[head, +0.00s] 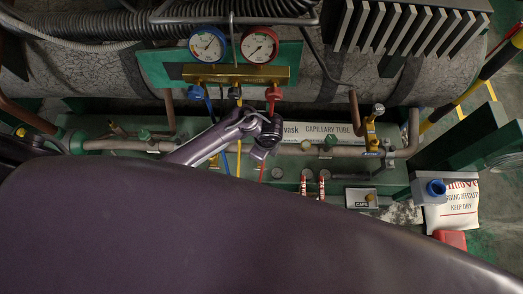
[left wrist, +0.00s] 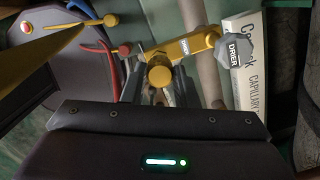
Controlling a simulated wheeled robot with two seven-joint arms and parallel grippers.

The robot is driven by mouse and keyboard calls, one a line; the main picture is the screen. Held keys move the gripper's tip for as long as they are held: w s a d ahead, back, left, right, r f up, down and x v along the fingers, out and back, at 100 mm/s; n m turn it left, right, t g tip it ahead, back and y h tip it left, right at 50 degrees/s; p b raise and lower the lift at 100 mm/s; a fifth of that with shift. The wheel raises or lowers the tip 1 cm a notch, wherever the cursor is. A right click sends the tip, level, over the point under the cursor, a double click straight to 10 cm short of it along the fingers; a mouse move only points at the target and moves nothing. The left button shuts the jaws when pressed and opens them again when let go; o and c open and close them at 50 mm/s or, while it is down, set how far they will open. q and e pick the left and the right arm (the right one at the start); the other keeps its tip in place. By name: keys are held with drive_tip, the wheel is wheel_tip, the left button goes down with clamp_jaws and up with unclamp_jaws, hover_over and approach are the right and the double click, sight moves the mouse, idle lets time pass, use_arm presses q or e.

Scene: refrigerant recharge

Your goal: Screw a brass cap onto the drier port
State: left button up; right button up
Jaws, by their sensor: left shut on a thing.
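My left gripper (left wrist: 163,95) is shut on a round brass cap (left wrist: 159,75) at its fingertips in the left wrist view. The cap is right by the brass drier port fitting (left wrist: 190,43), which carries a grey hexagonal DRIER tag (left wrist: 236,52). I cannot tell whether cap and port are threaded together or only touching. In the head view my left wrist covers this spot, so the port is hidden there. A CAPS box (head: 358,203) with a brass cap (head: 369,198) sits at the right of the green bench. My right gripper is not in view.
A gauge manifold (head: 236,74) with a blue and a red gauge stands behind, its coloured hoses hanging near my wrist. A CAPILLARY TUBE box (head: 328,130) lies close on the right. Pipes and a brass valve (head: 371,130) are further right. My own arm covers the foreground.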

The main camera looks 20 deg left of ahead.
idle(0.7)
use_arm(q)
drive_tip(key=shift+f+b, duration=0.55)
drive_tip(key=shift+f, duration=0.45)
idle(0.6)
